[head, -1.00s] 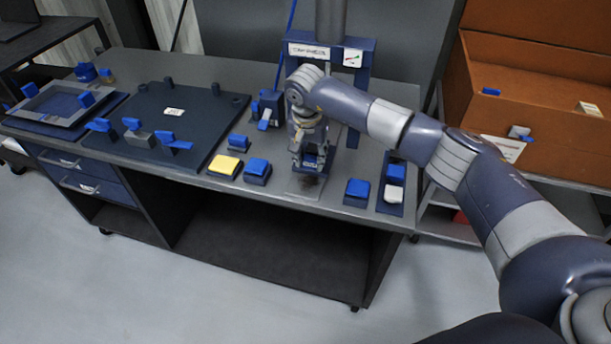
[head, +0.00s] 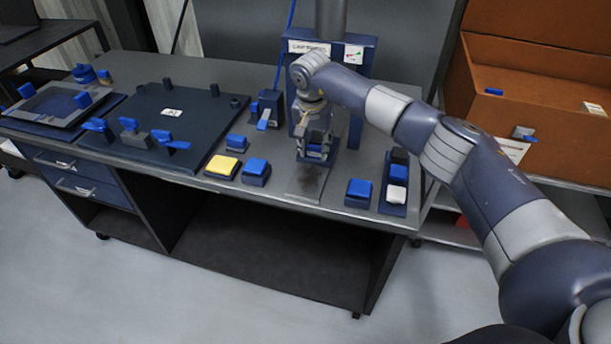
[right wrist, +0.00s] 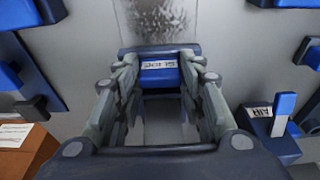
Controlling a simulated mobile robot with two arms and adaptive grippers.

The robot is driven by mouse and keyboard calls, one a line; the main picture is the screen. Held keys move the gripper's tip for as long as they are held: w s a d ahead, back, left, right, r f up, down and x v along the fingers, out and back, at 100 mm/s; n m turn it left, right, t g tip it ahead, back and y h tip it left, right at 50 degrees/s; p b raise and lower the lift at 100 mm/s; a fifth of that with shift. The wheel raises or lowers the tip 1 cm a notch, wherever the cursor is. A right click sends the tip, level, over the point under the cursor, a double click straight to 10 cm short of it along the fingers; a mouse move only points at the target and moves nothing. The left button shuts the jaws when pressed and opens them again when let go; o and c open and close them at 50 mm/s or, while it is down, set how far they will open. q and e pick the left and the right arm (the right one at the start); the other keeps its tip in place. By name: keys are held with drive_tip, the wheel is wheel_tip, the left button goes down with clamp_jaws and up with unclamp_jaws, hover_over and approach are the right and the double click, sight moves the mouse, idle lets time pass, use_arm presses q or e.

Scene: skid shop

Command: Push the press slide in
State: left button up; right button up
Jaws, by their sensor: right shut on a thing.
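The blue press (head: 362,75) stands at the back of the bench, with a label on its crossbar. The press slide (head: 318,154) is a small blue-topped carriage on a grey track (head: 305,184), at the foot of the press. My right gripper (head: 315,146) points down at it, shut on its blue handle. In the right wrist view the blue handle (right wrist: 160,72) with a white label sits between the two fingers. My arm and gripper hide part of the slide and the press opening. My left gripper is not in view.
A blue lever fixture (head: 265,110) stands left of the press. A yellow-topped block (head: 222,167) and blue blocks lie left of the track. A blue block (head: 358,192) and a narrow tray (head: 392,209) lie right. The track's front part is bare.

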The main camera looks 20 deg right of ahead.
sight(319, 135)
drive_tip(key=shift+w+d, duration=0.35)
drive_tip(key=shift+w, duration=0.1)
drive_tip(key=shift+w+d+f+b, duration=0.1)
drive_tip(key=shift+w+d+b, duration=0.25)
drive_tip(key=shift+w+b, duration=0.25)
drive_tip(key=shift+w+d+f+b, duration=0.1)
drive_tip(key=shift+w+d+b, duration=0.2)
drive_tip(key=shift+w+b, duration=0.25)
drive_tip(key=shift+w+d+b, duration=0.35)
drive_tip(key=shift+b, duration=0.05)
drive_tip(key=shift+w+d+r, duration=0.15)
drive_tip(key=shift+w, duration=0.05)
drive_tip(key=shift+d, duration=0.1)
